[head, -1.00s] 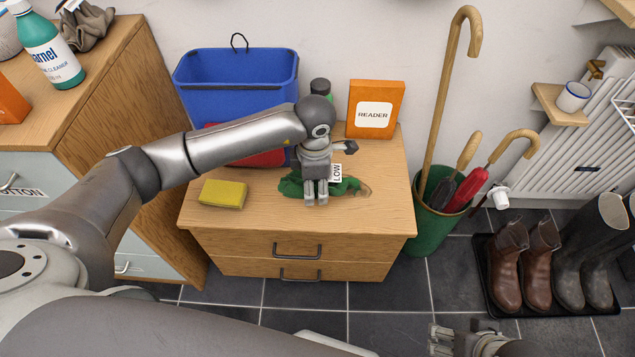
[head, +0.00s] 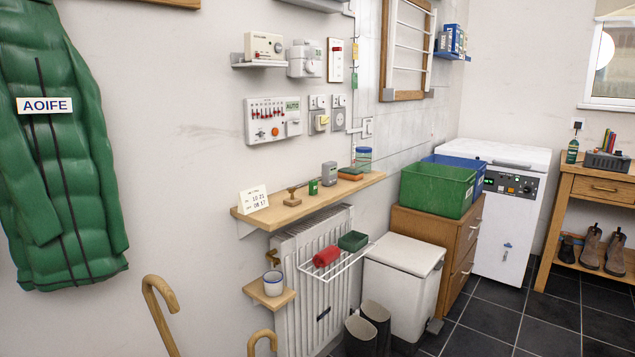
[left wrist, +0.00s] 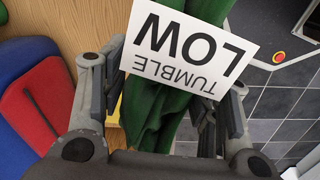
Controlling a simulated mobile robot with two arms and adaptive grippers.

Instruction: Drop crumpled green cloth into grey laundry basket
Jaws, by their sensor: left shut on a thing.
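The crumpled green cloth (left wrist: 158,115) is in the left wrist view, between the fingers of my left gripper (left wrist: 165,88), which is shut on it. A white tag (left wrist: 187,48) reading "TUMBLE LOW" covers part of the cloth. The wooden cabinet top (left wrist: 82,18) shows behind the gripper at the upper left. I cannot tell whether the cloth is clear of it. No grey laundry basket can be made out in the current views. My right gripper is not in view.
In the head view, a green crate (head: 437,190) and a blue crate (head: 482,172) sit on a wooden drawer unit (head: 462,250). A white lidded bin (head: 402,285) stands beside a radiator (head: 310,290). Dark tiled floor (head: 500,325) is open at the right.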

